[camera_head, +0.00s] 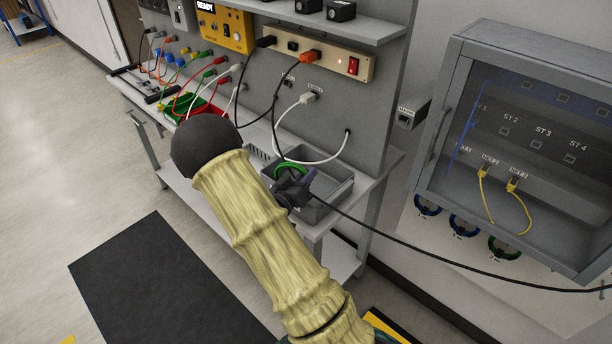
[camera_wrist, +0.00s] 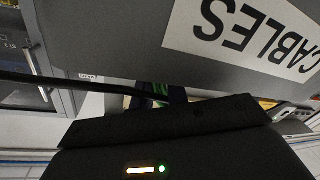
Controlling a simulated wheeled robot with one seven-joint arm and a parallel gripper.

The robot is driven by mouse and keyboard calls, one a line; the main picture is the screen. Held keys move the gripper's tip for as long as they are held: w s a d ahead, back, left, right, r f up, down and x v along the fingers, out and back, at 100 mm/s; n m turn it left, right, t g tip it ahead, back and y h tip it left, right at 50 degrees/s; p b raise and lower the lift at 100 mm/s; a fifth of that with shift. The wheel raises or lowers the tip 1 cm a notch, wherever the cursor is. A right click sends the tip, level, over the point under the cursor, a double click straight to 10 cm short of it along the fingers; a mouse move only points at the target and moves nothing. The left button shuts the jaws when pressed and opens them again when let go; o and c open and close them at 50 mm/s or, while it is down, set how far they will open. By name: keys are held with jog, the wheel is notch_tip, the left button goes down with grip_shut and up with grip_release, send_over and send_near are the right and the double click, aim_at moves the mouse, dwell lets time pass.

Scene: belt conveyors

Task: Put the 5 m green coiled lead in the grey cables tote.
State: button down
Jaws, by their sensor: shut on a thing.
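The grey cables tote (camera_head: 338,193) sits on the bench's right end. Its wall, with a white CABLES label, fills the upper part of the wrist view (camera_wrist: 110,40), upside down. My gripper (camera_head: 293,187) is at the tote's near left side, partly hidden by my arm. It is shut on a green coiled lead (camera_head: 287,168), whose curve shows over the tote. A small green part of it shows in the wrist view (camera_wrist: 160,88), mostly hidden by the gripper body. I cannot tell whether the lead touches the tote floor. Its length marking is not readable.
A black cable (camera_head: 420,243) runs from near my gripper to the right edge. Coils hang under the cabinet (camera_head: 520,150), including another green one (camera_head: 505,247). Red and green leads (camera_head: 185,105) lie on the bench. A white cable (camera_head: 310,161) loops behind the tote.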

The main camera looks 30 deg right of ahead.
jog(key=shift+d+f, duration=0.1)
jog(key=shift+f, duration=0.05)
jog(key=c, duration=1.4)
grip_release()
jog(key=shift+r, duration=0.3)
jog(key=b+v, duration=0.2)
jog(key=v, duration=1)
jog(key=shift+f, duration=0.1)
jog(key=shift+w, duration=0.1)
